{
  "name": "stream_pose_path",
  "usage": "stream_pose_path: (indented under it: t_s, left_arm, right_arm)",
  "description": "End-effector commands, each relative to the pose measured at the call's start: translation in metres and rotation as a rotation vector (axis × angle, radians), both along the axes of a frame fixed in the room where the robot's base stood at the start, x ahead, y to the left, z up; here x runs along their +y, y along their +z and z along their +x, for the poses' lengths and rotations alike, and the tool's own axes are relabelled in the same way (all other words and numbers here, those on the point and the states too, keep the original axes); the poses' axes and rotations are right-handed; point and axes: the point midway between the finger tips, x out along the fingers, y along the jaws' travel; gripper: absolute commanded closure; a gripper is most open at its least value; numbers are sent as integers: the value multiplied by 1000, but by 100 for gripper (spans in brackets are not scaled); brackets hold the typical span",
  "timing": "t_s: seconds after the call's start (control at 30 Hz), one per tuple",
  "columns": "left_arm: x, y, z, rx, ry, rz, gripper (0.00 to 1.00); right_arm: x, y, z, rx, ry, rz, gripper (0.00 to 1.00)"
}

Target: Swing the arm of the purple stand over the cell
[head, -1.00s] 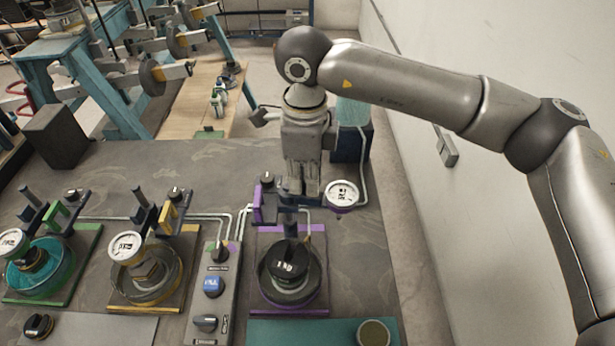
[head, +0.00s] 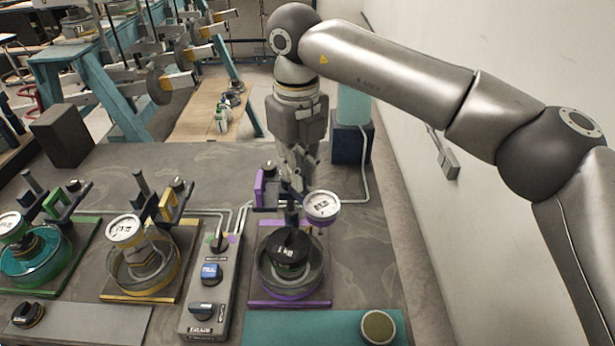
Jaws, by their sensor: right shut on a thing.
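The purple stand (head: 259,188) is at the far side of a purple-edged base plate. Its arm carries a round white dial (head: 321,207), which is behind and to the right of the cell, not over its middle. The cell (head: 312,278) is a clear round dish on the plate, with a black 1 kg weight (head: 289,248) in it. My right gripper (head: 296,184) comes down from above at the stand, just left of the dial, and is shut on the stand's arm. Its fingers hide most of the held part. My left gripper is not in view.
A yellow stand (head: 165,205) and a green stand (head: 54,203) are to the left, each with its dial over its own dish. A grey control box (head: 209,300) stands left of the purple plate. A teal mat (head: 290,329) lies in front. The bench right of the dial is clear.

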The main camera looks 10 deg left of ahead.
Motion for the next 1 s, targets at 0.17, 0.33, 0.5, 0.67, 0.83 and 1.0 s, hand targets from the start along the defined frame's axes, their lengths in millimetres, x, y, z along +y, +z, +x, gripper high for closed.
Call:
stream_pose_path:
  t_s: [0.17,0.33,0.5,0.67,0.83,1.0]
  left_arm:
    - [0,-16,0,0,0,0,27]
    - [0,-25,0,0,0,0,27]
    - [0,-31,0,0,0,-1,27]
    - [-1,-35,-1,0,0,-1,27]
    - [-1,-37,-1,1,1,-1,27]
    - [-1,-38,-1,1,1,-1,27]
  right_arm:
    - [4,-1,-3,-4,-169,1,100]
    - [8,-1,-5,-4,-317,1,100]
    - [12,0,-7,-2,-441,2,100]
    - [15,1,-8,-3,-528,3,100]
    - [17,1,-8,-3,-585,3,100]
    - [18,2,-8,-2,-612,3,100]
